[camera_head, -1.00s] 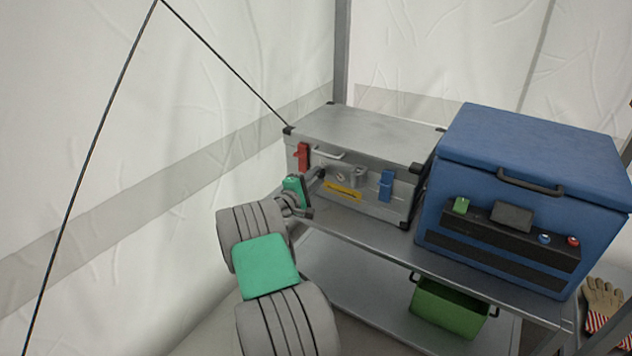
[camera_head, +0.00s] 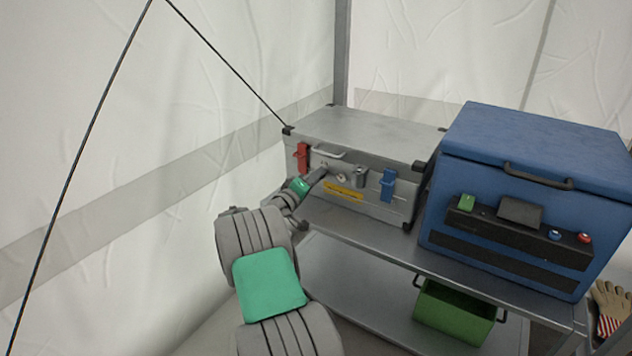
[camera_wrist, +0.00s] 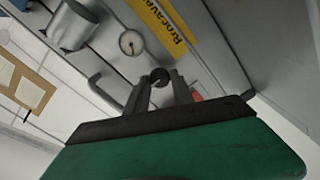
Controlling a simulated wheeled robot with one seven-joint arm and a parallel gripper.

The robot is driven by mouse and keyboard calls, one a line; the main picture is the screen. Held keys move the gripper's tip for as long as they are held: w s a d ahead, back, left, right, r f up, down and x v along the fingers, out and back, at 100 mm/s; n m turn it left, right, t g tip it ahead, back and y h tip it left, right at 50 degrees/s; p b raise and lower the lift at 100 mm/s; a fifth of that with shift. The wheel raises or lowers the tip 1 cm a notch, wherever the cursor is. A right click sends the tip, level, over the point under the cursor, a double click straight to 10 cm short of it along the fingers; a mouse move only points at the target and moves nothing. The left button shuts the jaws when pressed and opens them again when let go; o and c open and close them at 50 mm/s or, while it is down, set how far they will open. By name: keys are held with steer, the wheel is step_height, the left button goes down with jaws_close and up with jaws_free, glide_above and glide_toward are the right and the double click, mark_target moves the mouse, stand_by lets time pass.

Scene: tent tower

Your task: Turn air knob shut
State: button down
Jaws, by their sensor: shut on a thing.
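The air knob (camera_wrist: 159,76) is a small dark round knob on the front of a silver metal case (camera_head: 390,213). In the wrist view my gripper (camera_wrist: 160,87) has its two grey fingers on either side of the knob, shut on it. In the head view my gripper (camera_head: 318,174) reaches the case front between the red latch (camera_head: 302,156) and the yellow label (camera_head: 343,193); the knob is mostly hidden there.
A metal cylinder fitting (camera_head: 360,176) and a blue latch (camera_head: 387,185) are on the case front. A carry handle (camera_wrist: 105,92) is close to my fingers. A blue cooler (camera_head: 540,135) stands right of the case on the shelf (camera_head: 400,254). A green bin (camera_head: 455,312) sits below.

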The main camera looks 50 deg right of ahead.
stand_by(0.4)
steer(key=c, duration=1.1)
jaws_free()
steer(key=a+p, duration=0.2)
steer(key=a, duration=0.5)
steer(key=shift+s+a+p, duration=0.3)
steer(key=shift+s+a, duration=0.05)
